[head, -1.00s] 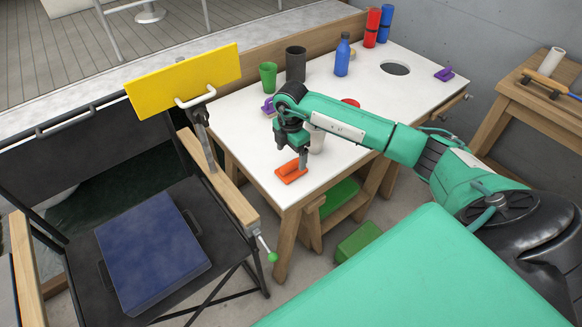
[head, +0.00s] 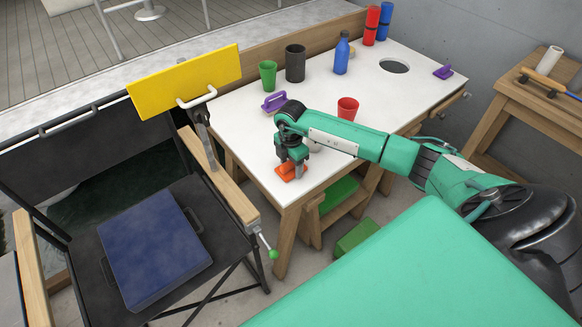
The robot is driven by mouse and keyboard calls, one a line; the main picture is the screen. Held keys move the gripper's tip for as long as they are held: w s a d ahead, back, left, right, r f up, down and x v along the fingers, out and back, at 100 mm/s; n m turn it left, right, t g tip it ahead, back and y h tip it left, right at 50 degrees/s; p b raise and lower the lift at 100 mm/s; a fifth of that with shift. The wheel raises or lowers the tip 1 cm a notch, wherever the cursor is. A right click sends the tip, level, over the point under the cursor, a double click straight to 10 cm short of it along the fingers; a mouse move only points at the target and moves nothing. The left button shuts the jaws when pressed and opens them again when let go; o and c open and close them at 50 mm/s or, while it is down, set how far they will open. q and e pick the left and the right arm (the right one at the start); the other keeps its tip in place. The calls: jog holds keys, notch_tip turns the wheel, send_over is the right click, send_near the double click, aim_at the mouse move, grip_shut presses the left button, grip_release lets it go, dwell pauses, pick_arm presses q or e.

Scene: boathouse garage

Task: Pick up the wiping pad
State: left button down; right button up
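An orange pad with a raised handle (head: 291,174) lies flat near the front left corner of the white tabletop (head: 252,140). My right gripper (head: 291,166) points down right at this pad, with its fingertips at the handle. The fingers hide part of the handle, and I cannot tell whether they are closed on it. A similar purple pad with a handle (head: 274,102) lies at the table's left edge, and another purple one (head: 443,72) lies at the right end. My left gripper is not in view.
On the table stand a red cup (head: 348,108), a green cup (head: 268,75), a dark cup (head: 295,63) and a blue bottle (head: 342,54). A round hole (head: 395,67) is in the top. A black chair with a blue cushion (head: 152,250) stands left.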

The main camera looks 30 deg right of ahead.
jog(key=shift+r, duration=0.1)
